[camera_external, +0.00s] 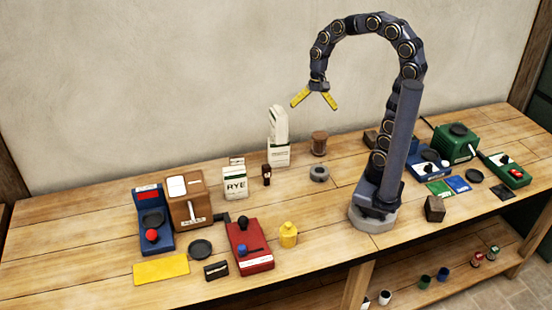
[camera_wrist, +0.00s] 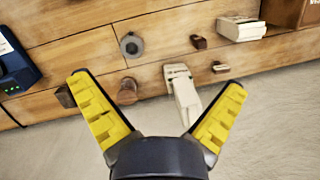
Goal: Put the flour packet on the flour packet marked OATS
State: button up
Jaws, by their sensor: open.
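A tall white flour packet (camera_external: 278,124) stands upright on top of another white packet with a green lower band (camera_external: 279,158), near the wall. The stack also shows in the wrist view (camera_wrist: 184,92), seen from above. I cannot read the lower packet's label, so I cannot tell whether it says OATS. A third packet, marked RYE (camera_external: 235,184), stands apart to the left; it also shows in the wrist view (camera_wrist: 241,29). My gripper (camera_external: 315,103) is open and empty, above and to the right of the stack, touching nothing. Its yellow fingers (camera_wrist: 158,82) are spread wide.
A brown spool (camera_external: 319,144) and a grey ring (camera_external: 319,173) stand right of the stack. A small dark bottle (camera_external: 267,175) stands between the stack and RYE. A brown toaster-like machine (camera_external: 187,199) stands at left, a green machine (camera_external: 456,142) at right. The wall is close behind.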

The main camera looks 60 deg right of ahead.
jog(key=s+a+f+n+g+h, duration=0.1)
jog(key=s+a+f+n+h, duration=0.1)
jog(key=s+n, duration=1)
jog(key=shift+s+g, duration=0.3)
jog(key=shift+s, duration=0.25)
